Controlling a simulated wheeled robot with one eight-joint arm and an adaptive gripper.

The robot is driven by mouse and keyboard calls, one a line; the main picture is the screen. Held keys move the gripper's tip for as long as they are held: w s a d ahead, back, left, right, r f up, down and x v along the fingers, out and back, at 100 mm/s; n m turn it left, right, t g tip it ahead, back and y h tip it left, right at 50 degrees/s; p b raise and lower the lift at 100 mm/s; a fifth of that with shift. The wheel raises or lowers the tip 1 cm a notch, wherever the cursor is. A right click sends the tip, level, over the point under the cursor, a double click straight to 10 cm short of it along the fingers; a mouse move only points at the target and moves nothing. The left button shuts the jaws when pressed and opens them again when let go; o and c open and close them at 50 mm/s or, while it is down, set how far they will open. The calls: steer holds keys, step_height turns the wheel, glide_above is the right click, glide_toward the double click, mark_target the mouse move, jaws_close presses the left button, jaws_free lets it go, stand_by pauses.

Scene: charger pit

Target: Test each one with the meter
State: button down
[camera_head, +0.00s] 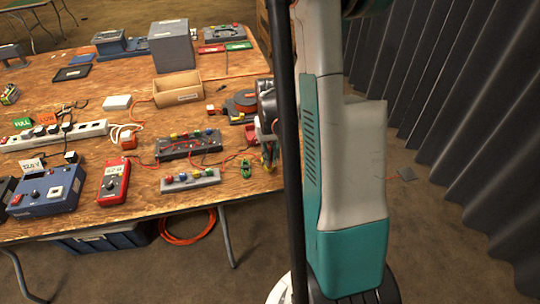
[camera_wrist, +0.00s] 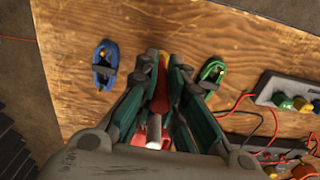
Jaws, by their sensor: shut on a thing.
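The red meter (camera_head: 113,183) lies on the table's near part, with red leads running to a dark block with coloured posts (camera_head: 188,145). A grey block with coloured posts (camera_head: 190,181) lies in front of it. My gripper (camera_wrist: 162,72) is shut on a red piece with a yellow end (camera_wrist: 161,90), which looks like a bundled lead; the fingers hide much of it. A blue bundled lead (camera_wrist: 105,66) lies to its left and a green bundled lead (camera_wrist: 212,72) to its right. The green one also shows in the head view (camera_head: 246,168).
A blue box with a "12.0 V" card (camera_head: 48,190) stands left of the meter. A white power strip (camera_head: 60,135), FULL (camera_head: 22,123) and LOW (camera_head: 45,118) cards and a wooden bin (camera_head: 177,88) are farther back. A corrugated wall (camera_head: 450,110) is at right.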

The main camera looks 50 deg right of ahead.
mark_target(270, 148)
steer(key=shift+f, duration=0.25)
stand_by(0.4)
steer(key=c, duration=1.6)
jaws_free()
steer(key=o, duration=0.3)
steer(key=shift+r, duration=0.1)
steer(key=shift+r+p, duration=2.35)
steer(key=shift+r, duration=1.35)
